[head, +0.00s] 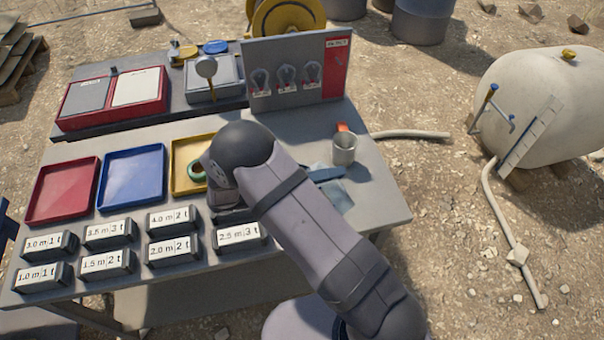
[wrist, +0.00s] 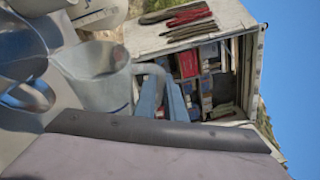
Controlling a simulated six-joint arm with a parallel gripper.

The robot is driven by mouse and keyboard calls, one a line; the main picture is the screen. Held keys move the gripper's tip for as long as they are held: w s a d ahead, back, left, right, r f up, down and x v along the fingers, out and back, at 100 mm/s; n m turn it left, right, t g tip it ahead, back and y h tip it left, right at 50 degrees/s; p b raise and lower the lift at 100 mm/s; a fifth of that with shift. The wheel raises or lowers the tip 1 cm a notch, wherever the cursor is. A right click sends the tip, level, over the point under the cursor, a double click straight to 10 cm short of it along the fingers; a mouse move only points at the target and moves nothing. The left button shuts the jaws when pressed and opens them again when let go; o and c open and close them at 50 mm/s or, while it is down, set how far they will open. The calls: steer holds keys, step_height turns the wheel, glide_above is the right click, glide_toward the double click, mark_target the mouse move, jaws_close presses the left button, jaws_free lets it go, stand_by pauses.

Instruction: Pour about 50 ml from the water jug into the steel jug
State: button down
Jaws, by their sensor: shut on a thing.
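My gripper (wrist: 162,98), with blue fingers, is shut on the handle of a pale, see-through water jug (wrist: 98,78) in the wrist view. The jug looks tipped over, with its handle uppermost, as the sky lies at the right of that picture. I cannot tell its water level or whether water flows. In the head view the steel jug (head: 344,152) stands upright at the table's right, just beyond a blue finger of my gripper (head: 326,174). My arm hides most of the gripper there. Shiny curved metal shows left of the held jug in the wrist view; its outline is unclear.
An upright panel (head: 292,82) with hanging shackles stands behind the steel jug. Red (head: 62,190), blue (head: 132,178) and yellow (head: 188,150) trays and several labelled blocks (head: 240,236) fill the left side. The table's right front corner (head: 385,205) is clear.

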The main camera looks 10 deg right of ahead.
mark_target(338, 194)
steer(key=shift+w+a+r+n+b, duration=0.2)
steer(key=shift+w+n, duration=0.1)
steer(key=shift+w, duration=0.1)
steer(key=shift+w+a+r+n+b, duration=0.1)
steer(key=shift+w+a+r+n, duration=0.1)
steer(key=shift+w+n, duration=0.15)
stand_by(0.8)
steer(key=s+f+m, duration=0.1)
steer(key=s+d+f+m+y, duration=0.1)
steer(key=s+f+m, duration=0.1)
steer(key=m, duration=0.1)
steer(key=shift+s+d+f+p, duration=0.3)
steer(key=shift+s+d+p, duration=0.05)
steer(key=shift+d+p, duration=0.05)
steer(key=shift+m+y, duration=0.25)
steer(key=shift+y, duration=0.05)
steer(key=shift+s+d+m, duration=0.1)
steer(key=shift+s+m, duration=0.1)
steer(key=shift+m, duration=0.1)
steer(key=shift+f+b, duration=0.1)
steer(key=shift+b, duration=0.25)
stand_by(1.1)
